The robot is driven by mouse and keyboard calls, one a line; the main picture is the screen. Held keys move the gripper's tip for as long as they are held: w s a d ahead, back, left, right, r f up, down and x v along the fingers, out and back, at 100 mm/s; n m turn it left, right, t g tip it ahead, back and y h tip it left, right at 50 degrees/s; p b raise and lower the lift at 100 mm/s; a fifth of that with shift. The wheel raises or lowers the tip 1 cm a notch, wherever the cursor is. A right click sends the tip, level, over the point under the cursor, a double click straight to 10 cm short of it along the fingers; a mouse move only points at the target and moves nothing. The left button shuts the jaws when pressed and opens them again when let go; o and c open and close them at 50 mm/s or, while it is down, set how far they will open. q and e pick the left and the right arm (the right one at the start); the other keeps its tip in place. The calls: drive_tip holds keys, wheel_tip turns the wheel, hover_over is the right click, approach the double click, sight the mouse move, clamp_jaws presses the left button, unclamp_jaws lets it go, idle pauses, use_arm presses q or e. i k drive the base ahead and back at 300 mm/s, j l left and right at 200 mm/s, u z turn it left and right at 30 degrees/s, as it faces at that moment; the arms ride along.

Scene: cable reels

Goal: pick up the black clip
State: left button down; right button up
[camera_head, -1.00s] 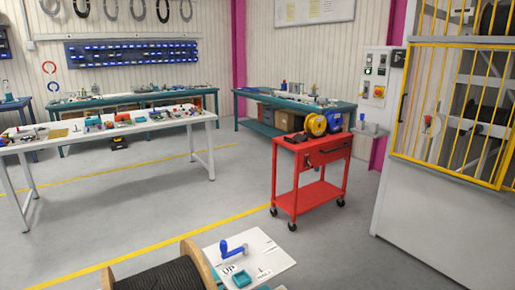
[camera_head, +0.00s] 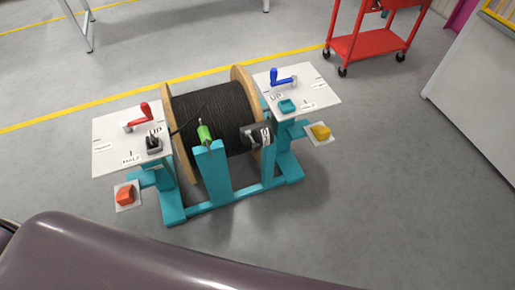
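A small black piece (camera_head: 153,145), which looks like the black clip, sits on the left white panel (camera_head: 103,158) of the cable reel stand, close to the UP label. A second black and silver piece (camera_head: 257,135) is at the front right of the reel; I cannot tell for sure which of the two is the clip. The black cable reel (camera_head: 212,115) has wooden flanges and sits in a teal stand (camera_head: 214,170). Neither of my grippers is in view.
A red crank handle (camera_head: 138,118) stands on the left panel, a blue one (camera_head: 282,80) on the right panel. A green piece (camera_head: 204,134) tops the front post. Orange (camera_head: 126,195) and yellow (camera_head: 320,131) blocks sit on small side plates. A red cart (camera_head: 372,44) stands behind. Floor to the right is clear.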

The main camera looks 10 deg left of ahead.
sight(152, 143)
drive_tip(key=u, duration=1.45)
